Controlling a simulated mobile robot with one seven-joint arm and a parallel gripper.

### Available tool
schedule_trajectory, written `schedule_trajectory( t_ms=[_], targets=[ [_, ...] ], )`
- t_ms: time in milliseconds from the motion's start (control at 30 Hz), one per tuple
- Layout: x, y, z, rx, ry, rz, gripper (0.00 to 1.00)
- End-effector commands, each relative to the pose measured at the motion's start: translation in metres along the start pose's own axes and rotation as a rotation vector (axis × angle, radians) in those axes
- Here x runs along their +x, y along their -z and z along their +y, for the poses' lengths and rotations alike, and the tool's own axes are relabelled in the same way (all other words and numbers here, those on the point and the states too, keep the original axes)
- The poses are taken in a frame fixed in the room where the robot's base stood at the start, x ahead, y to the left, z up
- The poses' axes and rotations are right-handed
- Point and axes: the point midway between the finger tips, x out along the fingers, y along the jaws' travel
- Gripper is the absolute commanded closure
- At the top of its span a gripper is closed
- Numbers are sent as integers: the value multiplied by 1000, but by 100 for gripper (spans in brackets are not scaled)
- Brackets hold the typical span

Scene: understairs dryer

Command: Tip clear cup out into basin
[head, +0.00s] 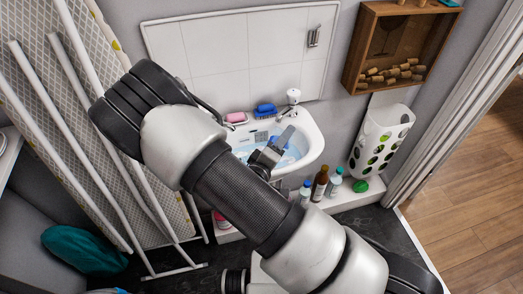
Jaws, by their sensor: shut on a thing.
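The white basin (315,140) is fixed to the tiled wall, in the upper middle of the head view. My gripper (284,138) is over the basin, with my arm crossing the picture in front of it. The fingers show only in part, and I cannot clearly make out the clear cup at them. A pale blue patch shows inside the basin beside the gripper; whether it is water or part of the cup I cannot tell. My arm hides the basin's lower left part.
A pink soap (237,117) and a blue brush (266,109) lie on the basin's back ledge near the tap (287,112). Bottles (320,184) stand on a low ledge below right. A folded ironing board (75,110) leans at left.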

Motion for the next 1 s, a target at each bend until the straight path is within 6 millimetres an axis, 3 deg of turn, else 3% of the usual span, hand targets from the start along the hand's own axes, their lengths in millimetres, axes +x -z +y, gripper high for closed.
schedule_trajectory(
  t_ms=[1000],
  targets=[
    [-2,6,-1,-89,-34,-2,80]
  ],
)
